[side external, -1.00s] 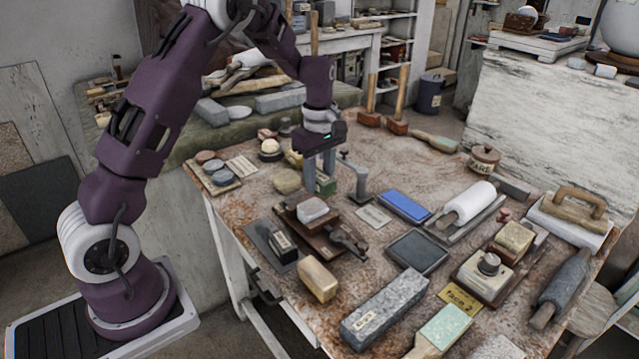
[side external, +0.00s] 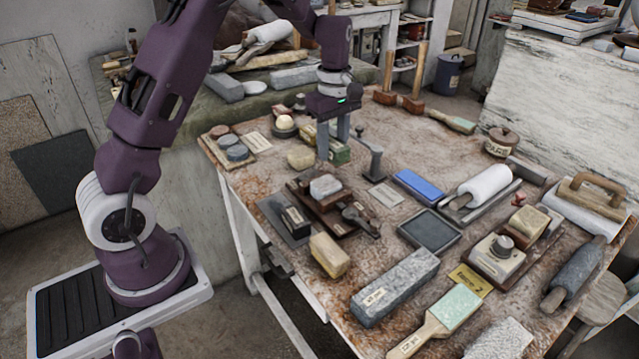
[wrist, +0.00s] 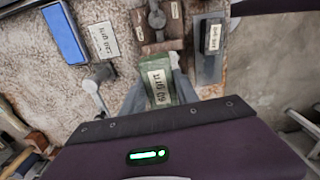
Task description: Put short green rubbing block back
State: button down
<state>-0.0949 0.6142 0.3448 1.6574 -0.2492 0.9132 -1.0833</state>
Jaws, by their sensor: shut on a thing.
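The short green rubbing block (side external: 341,153) has a pale label on its side. It is between the fingers of my gripper (side external: 333,146), at the far left part of the table. The gripper is shut on it. The fingers hide part of the block in the side view. In the wrist view, the green block (wrist: 155,78) shows its labelled face between the two fingers (wrist: 157,95). The block appears slightly above the table; the exact gap is hard to tell.
A grey lever stand (side external: 373,160) is close right of the block. A brown wooden fixture with a pale stone (side external: 325,186) is in front. A blue block (side external: 418,185) lies right. Bare tabletop (side external: 430,150) extends behind it.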

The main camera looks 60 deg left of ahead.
send_near(274, 206)
jog(key=shift+m, duration=0.3)
notch_tip(274, 206, down, 6)
jog(key=shift+a+r, duration=0.1)
jog(key=shift+r, duration=0.15)
jog(key=shift+f, duration=0.35)
jog(key=shift+f, duration=0.15)
jog(key=c, duration=0.9)
grip_release()
